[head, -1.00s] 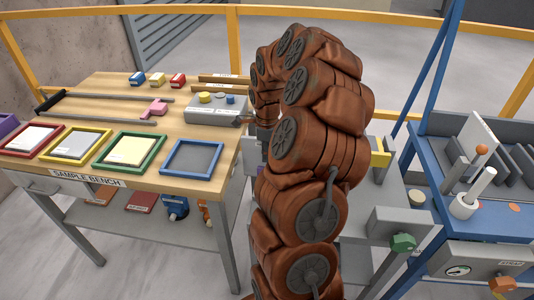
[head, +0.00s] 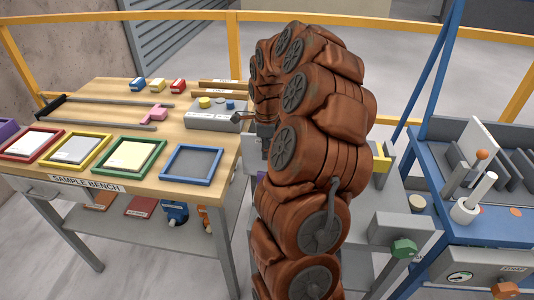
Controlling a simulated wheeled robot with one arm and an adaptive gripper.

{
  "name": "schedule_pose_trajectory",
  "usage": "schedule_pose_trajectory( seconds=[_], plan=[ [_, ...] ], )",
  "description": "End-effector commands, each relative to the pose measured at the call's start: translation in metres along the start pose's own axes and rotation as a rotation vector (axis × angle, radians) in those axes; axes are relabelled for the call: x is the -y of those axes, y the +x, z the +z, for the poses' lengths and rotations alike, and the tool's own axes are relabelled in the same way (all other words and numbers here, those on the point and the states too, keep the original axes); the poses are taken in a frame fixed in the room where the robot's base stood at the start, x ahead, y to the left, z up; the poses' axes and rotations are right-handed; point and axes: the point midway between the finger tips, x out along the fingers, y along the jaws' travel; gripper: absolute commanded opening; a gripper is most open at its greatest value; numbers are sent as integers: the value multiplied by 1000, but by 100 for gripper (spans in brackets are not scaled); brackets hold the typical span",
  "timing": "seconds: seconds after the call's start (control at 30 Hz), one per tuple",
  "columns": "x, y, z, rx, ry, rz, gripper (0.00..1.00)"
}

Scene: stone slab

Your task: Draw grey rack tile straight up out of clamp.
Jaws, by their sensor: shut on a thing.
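My gripper (head: 266,147) shows only in part, as a dark grey piece behind and left of my rust-brown arm, just right of the sample bench's edge. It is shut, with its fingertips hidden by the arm. The grey rack tile and the clamp cannot be clearly made out there. A pale grey surface (head: 251,163) shows just below and left of the gripper; I cannot tell whether it is tile or clamp.
The wooden sample bench (head: 115,108) at left holds coloured frames, including a blue one (head: 192,163), and a grey control box (head: 213,115).

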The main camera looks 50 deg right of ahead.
Motion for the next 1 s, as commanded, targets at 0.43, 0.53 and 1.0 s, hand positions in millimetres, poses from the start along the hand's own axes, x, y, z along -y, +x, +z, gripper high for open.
schedule_pose_trajectory(
  seconds=[0.43, 0.53, 1.0],
  plan=[
    [-1, -14, 0, 0, 1, 1, 0],
    [-1, -17, 0, 0, 0, 2, 0],
    [0, -32, 0, 1, 0, -1, 0]
  ],
)
